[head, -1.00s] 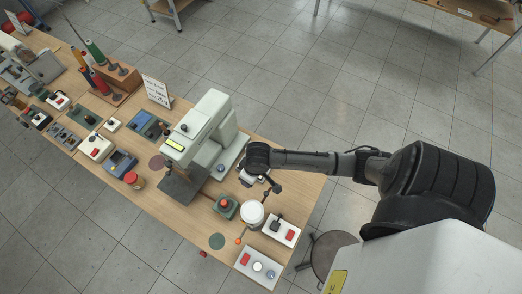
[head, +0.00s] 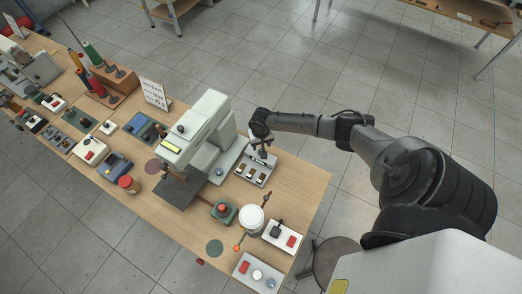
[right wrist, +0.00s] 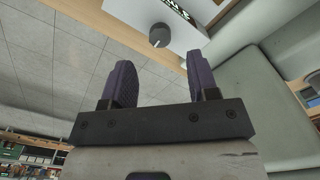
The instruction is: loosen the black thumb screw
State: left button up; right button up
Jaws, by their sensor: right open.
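In the right wrist view a round black knob (right wrist: 159,36), which looks like the thumb screw, sits on a white panel ahead of my fingers. My right gripper (right wrist: 162,82) is open, with the knob beyond the gap between its two dark ribbed fingers and not touching them. In the head view my right gripper (head: 264,154) hangs beside the pale machine (head: 207,130), over a grey plate (head: 248,179) with small yellowish parts. I cannot make out the same knob for sure in the head view. My left gripper is not in view.
The machine's pale body (right wrist: 252,100) stands close to the right of my gripper in the wrist view. A white round pot (head: 251,219), a red-topped green box (head: 223,210) and switch boxes (head: 283,237) stand nearer.

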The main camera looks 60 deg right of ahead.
jog(key=shift+f+b, duration=0.4)
jog(key=shift+f, duration=2.4)
jog(key=c, duration=0.9)
